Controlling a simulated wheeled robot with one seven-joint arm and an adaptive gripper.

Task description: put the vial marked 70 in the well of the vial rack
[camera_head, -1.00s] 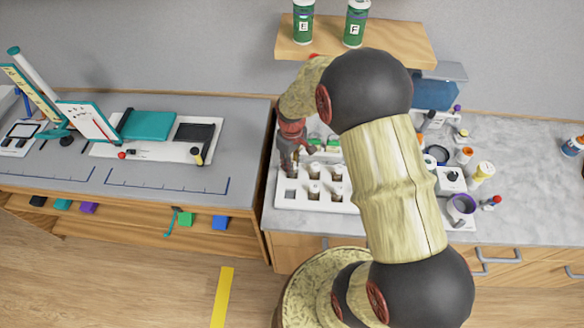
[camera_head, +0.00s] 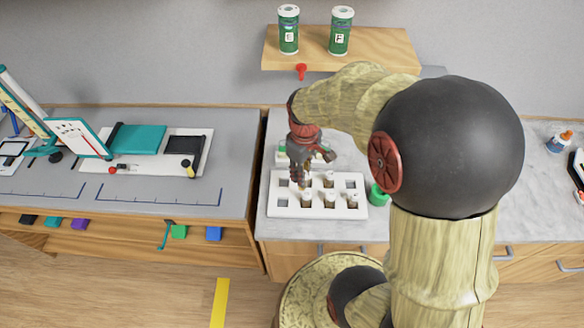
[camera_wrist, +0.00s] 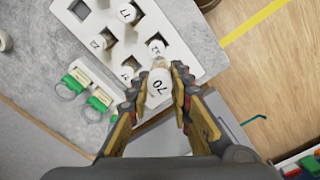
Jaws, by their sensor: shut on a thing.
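The white vial rack (camera_head: 318,212) lies on the grey counter, with several capped vials and some empty square wells. In the wrist view the rack (camera_wrist: 185,28) is at the top, with caps marked 77 (camera_wrist: 127,13) and 72 (camera_wrist: 98,43). My gripper (camera_head: 299,181) points down over the left part of the rack. In the wrist view my gripper (camera_wrist: 158,92) is shut on the vial marked 70 (camera_wrist: 160,86), one finger on each side. Its white cap looks larger than the others; its lower part is hidden, so its height above the rack is unclear.
Green-framed items (camera_wrist: 100,98) lie beside the rack. A green round item (camera_head: 378,195) is close to its right end. A wooden shelf (camera_head: 385,48) with two green jars hangs behind. My arm hides much of the right counter.

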